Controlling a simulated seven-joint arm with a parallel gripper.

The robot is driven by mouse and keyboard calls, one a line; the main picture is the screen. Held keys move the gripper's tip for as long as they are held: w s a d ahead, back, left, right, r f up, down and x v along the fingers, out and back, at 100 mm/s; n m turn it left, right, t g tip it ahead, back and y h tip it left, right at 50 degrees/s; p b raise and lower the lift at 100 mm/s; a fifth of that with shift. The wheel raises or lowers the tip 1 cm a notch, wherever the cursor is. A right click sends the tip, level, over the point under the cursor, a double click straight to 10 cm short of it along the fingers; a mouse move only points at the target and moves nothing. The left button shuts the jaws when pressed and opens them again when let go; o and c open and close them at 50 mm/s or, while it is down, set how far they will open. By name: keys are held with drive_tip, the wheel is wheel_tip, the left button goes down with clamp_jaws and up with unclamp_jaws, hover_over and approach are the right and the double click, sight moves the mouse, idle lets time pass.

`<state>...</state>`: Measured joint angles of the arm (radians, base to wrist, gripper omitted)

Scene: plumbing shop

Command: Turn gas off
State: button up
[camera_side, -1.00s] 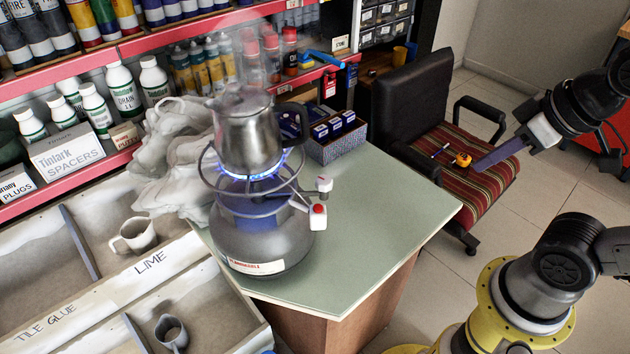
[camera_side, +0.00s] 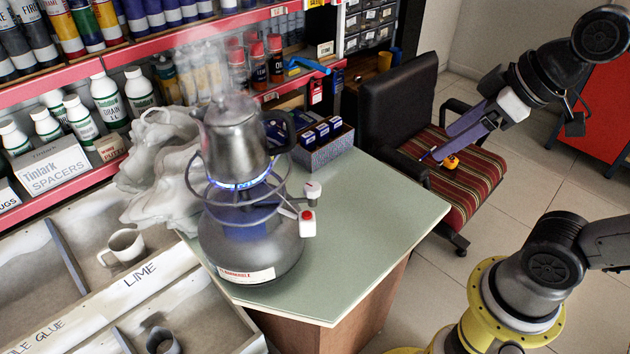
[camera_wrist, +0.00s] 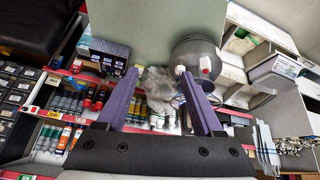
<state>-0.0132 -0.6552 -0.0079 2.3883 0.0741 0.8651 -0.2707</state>
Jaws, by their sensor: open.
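A grey gas cylinder (camera_side: 250,250) stands on the green-topped counter with a wire burner stand on top. A steaming metal kettle (camera_side: 235,138) sits on it, and a blue flame (camera_side: 238,184) burns beneath. At the cylinder's right side are a light valve knob (camera_side: 312,190) and a white box with a red button (camera_side: 307,222). In the wrist view, the knob (camera_wrist: 180,70) and the red button (camera_wrist: 205,69) show near the right finger. My gripper (camera_side: 440,145) is open and empty, over the chair, well right of the cylinder. Its purple fingers (camera_wrist: 160,74) are apart in the wrist view.
The counter top (camera_side: 375,210) is clear right of the cylinder. A blue box (camera_side: 325,148) stands behind, and a crumpled pale sack (camera_side: 160,160) lies left. A striped chair (camera_side: 470,180) stands right. Wooden bins and a stocked shelf are left and behind.

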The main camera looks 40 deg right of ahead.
drive_tip(key=w+a+r+n+g+y, duration=0.1)
drive_tip(key=w+a+n, duration=0.3)
drive_tip(key=w, duration=0.6)
drive_tip(key=g, duration=0.2)
approach(313, 186)
drive_tip(key=shift+y, duration=0.3)
drive_tip(key=x, duration=0.8)
drive_tip(key=shift+d+f, duration=0.15)
drive_tip(key=shift+f, duration=0.25)
clamp_jaws()
